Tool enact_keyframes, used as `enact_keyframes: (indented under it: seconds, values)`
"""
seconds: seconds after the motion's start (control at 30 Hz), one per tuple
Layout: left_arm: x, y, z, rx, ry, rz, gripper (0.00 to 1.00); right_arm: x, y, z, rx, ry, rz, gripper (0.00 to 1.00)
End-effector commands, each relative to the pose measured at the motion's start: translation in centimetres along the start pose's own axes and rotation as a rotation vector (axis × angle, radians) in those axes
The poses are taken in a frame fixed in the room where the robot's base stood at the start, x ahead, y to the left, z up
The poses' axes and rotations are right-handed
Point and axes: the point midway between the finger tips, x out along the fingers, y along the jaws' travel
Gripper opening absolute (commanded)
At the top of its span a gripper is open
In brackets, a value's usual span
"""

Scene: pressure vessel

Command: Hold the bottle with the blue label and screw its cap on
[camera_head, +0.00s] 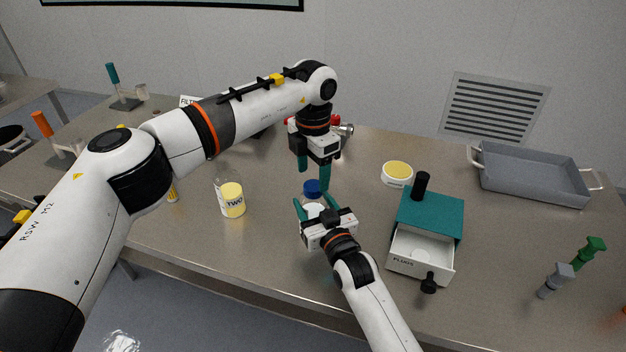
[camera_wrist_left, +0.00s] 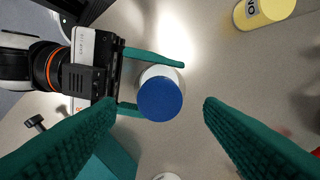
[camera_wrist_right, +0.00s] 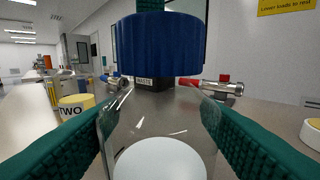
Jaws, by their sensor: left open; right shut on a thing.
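A clear bottle (camera_wrist_right: 160,125) stands upright, with a ribbed blue cap (camera_wrist_right: 160,45) over its mouth; I cannot tell how tightly the cap sits. In the head view the blue cap (camera_head: 312,187) shows just above my right gripper (camera_head: 315,210). My right gripper is shut on the bottle's body, one green finger on each side. My left gripper (camera_head: 314,172) is open and points down above the cap. In the left wrist view the cap (camera_wrist_left: 160,99) lies between the spread fingers, apart from both. The bottle's label is mostly hidden; a white round patch shows low on it.
A green-topped box with an open drawer (camera_head: 419,255) stands to the right, near a yellow-topped tub (camera_head: 397,173). A grey tray (camera_head: 530,176) lies at the back right. Valve fittings (camera_wrist_right: 215,87) stand behind.

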Motion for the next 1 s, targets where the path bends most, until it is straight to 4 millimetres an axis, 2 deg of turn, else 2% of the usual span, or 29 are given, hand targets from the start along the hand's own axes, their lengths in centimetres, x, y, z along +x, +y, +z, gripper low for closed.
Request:
enact_keyframes:
  seconds: [0.03,0.2,0.4,0.53,0.8,0.83,0.97,1.0]
  values:
    - [-1.3,-0.1,-0.1,-0.001,0.003,-0.004,0.62,0.0,0.0,0.0,0.0,0.0,0.0,0.0]
    - [-4.9,-0.1,-0.1,-0.001,0.002,-0.003,0.62,0.0,0.0,0.0,0.0,0.0,0.0,0.0]
    - [-7.7,0.0,-0.1,0.0,0.001,-0.001,0.62,0.0,0.0,0.0,0.0,-0.001,0.0,0.0]
    - [-8.5,0.0,0.0,0.001,0.001,-0.001,0.62,0.0,0.0,0.0,0.0,-0.001,0.0,0.0]
    - [-8.6,0.0,0.0,0.0,0.0,0.0,0.62,0.0,0.0,0.0,0.0,-0.001,0.0,0.0]
    - [-8.5,0.0,0.0,0.0,0.0,0.0,0.62,0.0,0.0,0.0,0.0,-0.001,0.0,0.61]
    - [-8.5,0.0,0.0,0.0,0.0,0.0,0.62,0.0,0.0,0.0,0.0,-0.001,0.0,0.82]
    - [-8.5,0.0,0.0,0.0,0.0,0.0,0.62,0.0,0.0,0.0,0.0,-0.001,0.0,0.83]
